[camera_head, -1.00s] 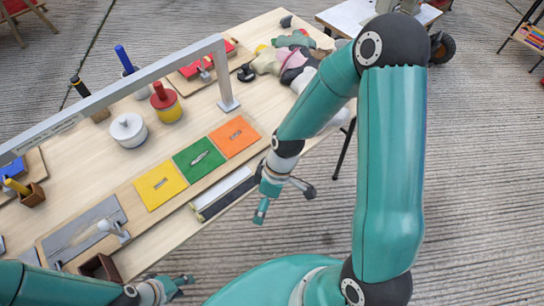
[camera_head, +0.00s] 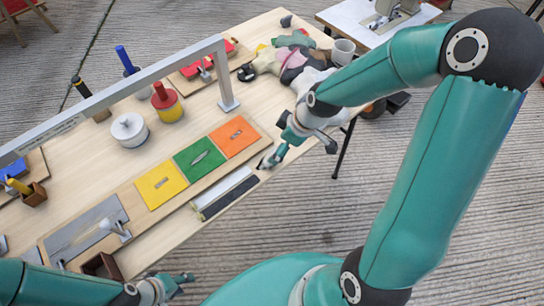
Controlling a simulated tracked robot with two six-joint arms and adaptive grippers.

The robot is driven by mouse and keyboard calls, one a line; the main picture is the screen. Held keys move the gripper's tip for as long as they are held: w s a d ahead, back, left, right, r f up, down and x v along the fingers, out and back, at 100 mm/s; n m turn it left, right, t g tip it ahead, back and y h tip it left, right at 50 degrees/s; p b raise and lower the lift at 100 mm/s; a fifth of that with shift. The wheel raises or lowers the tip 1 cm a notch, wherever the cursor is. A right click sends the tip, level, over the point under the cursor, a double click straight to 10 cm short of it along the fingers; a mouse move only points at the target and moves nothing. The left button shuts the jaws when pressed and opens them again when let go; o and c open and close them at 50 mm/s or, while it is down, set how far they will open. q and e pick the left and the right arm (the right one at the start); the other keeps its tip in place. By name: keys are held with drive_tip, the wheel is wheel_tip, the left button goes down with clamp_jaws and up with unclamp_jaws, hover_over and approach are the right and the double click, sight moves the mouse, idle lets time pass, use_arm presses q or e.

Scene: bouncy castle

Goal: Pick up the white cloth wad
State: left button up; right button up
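The white cloth wad (camera_head: 309,78) lies at the right end of the wooden table, against a pile of coloured cloths. My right arm partly covers it. My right gripper (camera_head: 296,153) hangs over the table's front edge, nearer to me than the wad and apart from it. Its fingers look spread, with nothing between them. My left gripper (camera_head: 184,284) is low at the bottom of the view, in front of the table and far from the wad. Its fingers look apart and empty.
The cloth pile (camera_head: 286,56) has green, pink and dark pieces. A grey bar frame (camera_head: 228,88) crosses over the table. Yellow, green and orange squares (camera_head: 200,158) lie along the front. A second table (camera_head: 360,22) stands behind.

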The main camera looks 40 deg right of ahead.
drive_tip(key=x, duration=0.6)
drive_tip(key=p+x, duration=0.1)
drive_tip(key=x, duration=0.1)
drive_tip(key=shift+s+a, duration=0.2)
drive_tip(key=shift+s, duration=0.15)
drive_tip(key=shift+w+f, duration=0.1)
drive_tip(key=shift+f, duration=0.1)
drive_tip(key=c, duration=1.1)
